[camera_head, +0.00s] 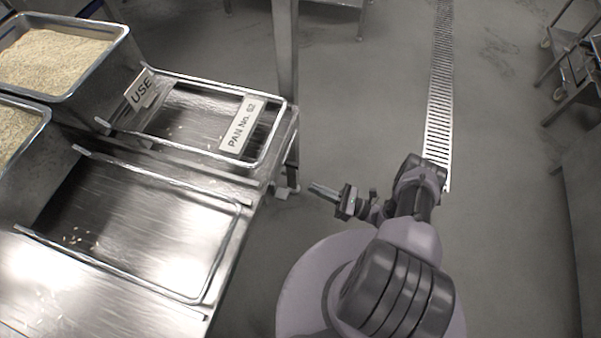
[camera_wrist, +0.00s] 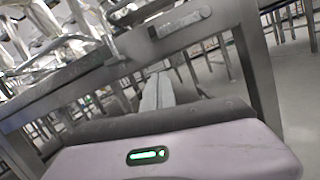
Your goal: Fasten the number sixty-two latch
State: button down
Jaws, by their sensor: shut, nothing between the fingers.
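A label reading "PAN No. 62" (camera_head: 241,125), its digits small, lies across the right end of a wire frame (camera_head: 205,85) on the steel table. In the wrist view a small metal bar with a rounded end (camera_wrist: 184,22) sits on the table's edge; it may be the latch, but I cannot tell its position. My gripper (camera_head: 315,188) is shut and empty, to the right of the table edge and apart from it. In the wrist view its fingers (camera_wrist: 157,92) lie together, pointing towards the table's edge below the bar.
Two deep pans of grain, the far one (camera_head: 62,84) and the near one (camera_head: 40,130), stand on the left. A "USE" sign (camera_head: 141,90) is beside the far one. A second, empty wire frame (camera_head: 150,172) is nearer. A table leg (camera_head: 287,50) rises behind. Floor around the drain (camera_head: 439,110) is clear.

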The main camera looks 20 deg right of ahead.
jog(key=w+a+r, duration=0.4)
jog(key=r, duration=0.1)
jog(key=shift+w+a+r+b, duration=0.15)
jog(key=shift+r+b, duration=0.05)
jog(key=shift+b, duration=0.25)
